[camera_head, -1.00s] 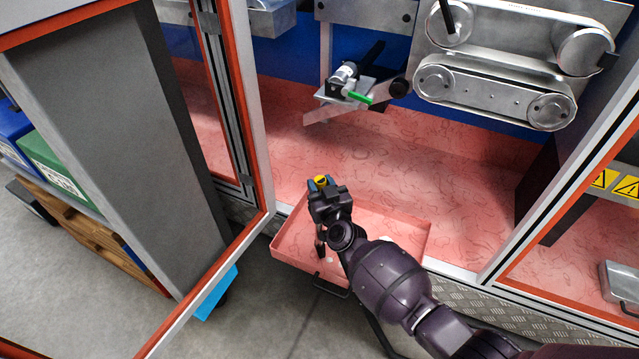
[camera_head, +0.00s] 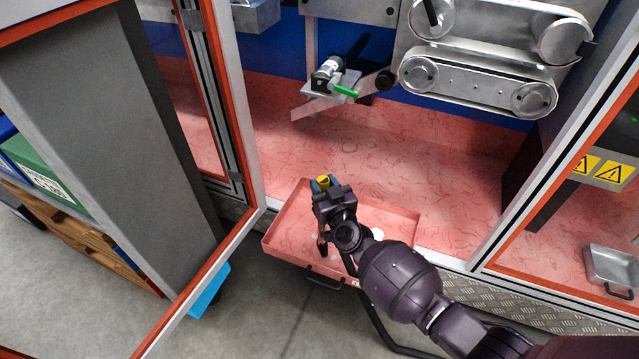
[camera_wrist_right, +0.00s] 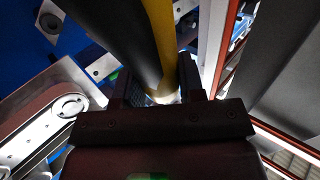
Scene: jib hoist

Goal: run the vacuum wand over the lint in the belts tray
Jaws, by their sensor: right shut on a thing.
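The belts tray (camera_head: 281,240) is a shallow pink-red tray with a dark front handle, pulled out below the machine opening. Several small whitish bits, which look like lint, lie in it, one pale patch (camera_head: 377,234) right of my gripper. My right gripper (camera_head: 326,188) is over the tray's left-middle part, shut on the vacuum wand. The wand shows as a black and yellow tube between the fingers in the right wrist view (camera_wrist_right: 138,40). In the head view its yellow end (camera_head: 323,182) shows above the gripper. My gripper and arm hide part of the tray. My left gripper is not in view.
An open red-framed door (camera_head: 228,130) stands left of the tray. Belt rollers (camera_head: 478,88) and a bracket with a green-tipped part (camera_head: 335,80) hang above the pink floor. A small metal tray (camera_head: 611,266) is at the right. A dark hose (camera_head: 385,325) runs below my arm.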

